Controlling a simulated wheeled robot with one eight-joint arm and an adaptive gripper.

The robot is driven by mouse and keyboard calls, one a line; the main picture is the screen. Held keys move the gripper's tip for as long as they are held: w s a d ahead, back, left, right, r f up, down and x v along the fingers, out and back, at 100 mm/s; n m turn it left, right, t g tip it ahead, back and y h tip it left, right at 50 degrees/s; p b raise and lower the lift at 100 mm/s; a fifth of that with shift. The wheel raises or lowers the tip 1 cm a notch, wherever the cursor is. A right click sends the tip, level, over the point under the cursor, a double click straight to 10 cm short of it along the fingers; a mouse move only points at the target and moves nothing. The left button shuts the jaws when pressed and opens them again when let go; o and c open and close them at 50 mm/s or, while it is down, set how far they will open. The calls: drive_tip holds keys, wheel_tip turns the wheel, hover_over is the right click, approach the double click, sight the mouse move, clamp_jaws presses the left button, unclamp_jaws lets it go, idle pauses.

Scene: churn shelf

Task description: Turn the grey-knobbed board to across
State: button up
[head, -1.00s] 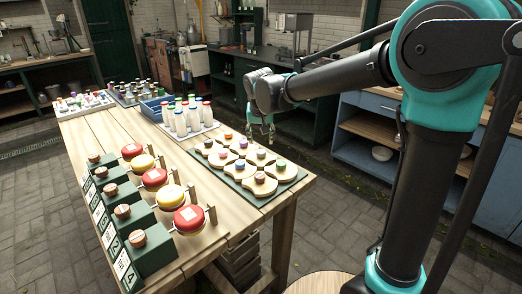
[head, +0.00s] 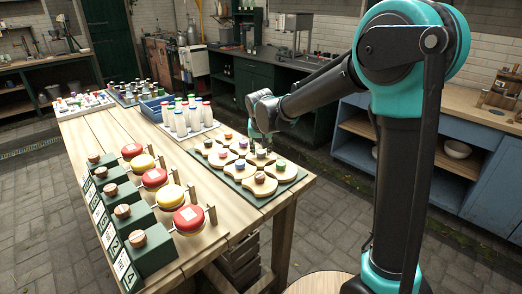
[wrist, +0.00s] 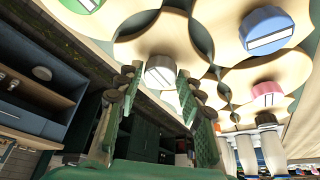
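The grey-knobbed board (wrist: 182,46) is pale wood with curved edges, in the wrist view. Its grey knob (wrist: 160,72) has a white bar and shows between my two finger tips. My gripper (wrist: 155,98) is open, with green-padded fingers apart on either side of the knob; I cannot tell whether they touch it. In the head view my gripper (head: 263,143) is at the back right edge of the green board tray (head: 264,203), and it largely hides the grey knob there.
Neighbouring boards have a blue knob (wrist: 267,29), a pink knob (wrist: 267,94) and a green knob (wrist: 85,3). Several white bottles (head: 181,122) stand behind the tray. Red and yellow round pieces (head: 188,217) line the table's left. Floor is clear right of the table.

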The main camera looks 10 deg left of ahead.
drive_tip(key=c, duration=0.7)
drive_tip(key=shift+o, duration=0.2)
drive_tip(key=shift+n, duration=0.3)
drive_tip(key=n+y, duration=0.1)
drive_tip(key=n, duration=0.1)
drive_tip(key=shift+d+n, duration=0.15)
drive_tip(key=shift+n, duration=0.15)
drive_tip(key=n+g+y, duration=0.1)
drive_tip(key=n, duration=0.2)
drive_tip(key=shift+w+n, duration=0.15)
drive_tip(key=shift+n, duration=0.25)
drive_tip(key=n+g, duration=0.1)
drive_tip(key=n, duration=0.1)
drive_tip(key=n+y, duration=0.1)
drive_tip(key=n, duration=0.2)
drive_tip(key=shift+w+d+g+y, duration=0.1)
drive_tip(key=shift+g+y, duration=0.2)
drive_tip(key=shift+g, duration=0.1)
drive_tip(key=n+g, duration=0.2)
drive_tip(key=n, duration=0.3)
drive_tip(key=shift+w+n, duration=0.1)
drive_tip(key=shift+n, duration=0.3)
